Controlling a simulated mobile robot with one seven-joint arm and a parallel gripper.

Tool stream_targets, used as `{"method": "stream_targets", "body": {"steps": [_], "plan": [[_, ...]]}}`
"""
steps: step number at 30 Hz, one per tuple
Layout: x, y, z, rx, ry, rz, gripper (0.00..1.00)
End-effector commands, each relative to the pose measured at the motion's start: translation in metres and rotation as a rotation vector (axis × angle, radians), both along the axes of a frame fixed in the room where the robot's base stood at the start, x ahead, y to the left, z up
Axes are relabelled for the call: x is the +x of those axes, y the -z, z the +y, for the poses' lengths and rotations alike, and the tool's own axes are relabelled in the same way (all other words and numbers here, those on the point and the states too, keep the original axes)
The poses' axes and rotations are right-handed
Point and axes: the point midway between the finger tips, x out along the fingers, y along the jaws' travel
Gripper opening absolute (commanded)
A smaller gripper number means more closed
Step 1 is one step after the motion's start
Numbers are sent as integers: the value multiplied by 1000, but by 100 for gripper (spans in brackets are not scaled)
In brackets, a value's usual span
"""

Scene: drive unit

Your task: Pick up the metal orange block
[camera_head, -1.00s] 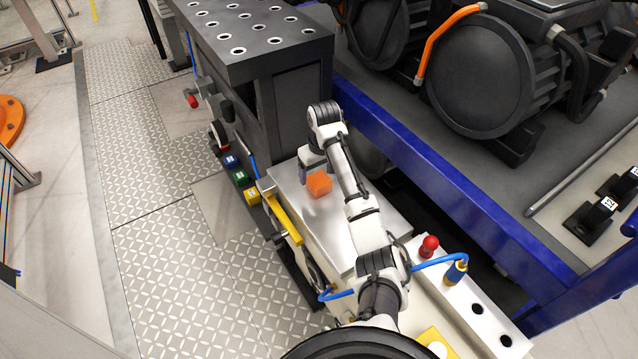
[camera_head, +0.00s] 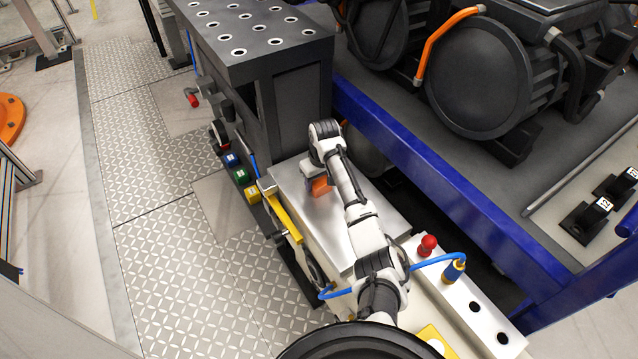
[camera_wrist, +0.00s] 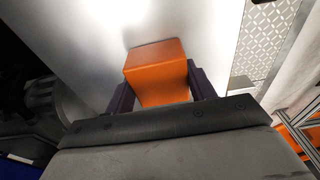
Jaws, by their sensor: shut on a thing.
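The orange block (camera_head: 320,186) is on the metal top of the workbench (camera_head: 335,232), partly hidden by my arm in the head view. In the wrist view the orange block (camera_wrist: 157,72) sits between the two dark fingers of my gripper (camera_wrist: 158,88), one finger on each side. My gripper (camera_head: 312,180) is shut on the block. I cannot tell whether the block still touches the metal top.
A dark cabinet (camera_head: 255,45) with holes in its top stands just behind the bench. A blue rail (camera_head: 440,180) runs along the right side. A red knob (camera_head: 428,245) stands at the bench's right front. The metal top around the block is clear.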

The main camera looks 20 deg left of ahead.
Motion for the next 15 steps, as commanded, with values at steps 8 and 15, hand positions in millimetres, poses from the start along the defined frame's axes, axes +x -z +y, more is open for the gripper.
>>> {"method": "stream_targets", "body": {"steps": [8, 15], "plan": [[1, -2, 0, 1, 0, -2, 17], [1, -5, 0, 2, 0, -3, 17]]}}
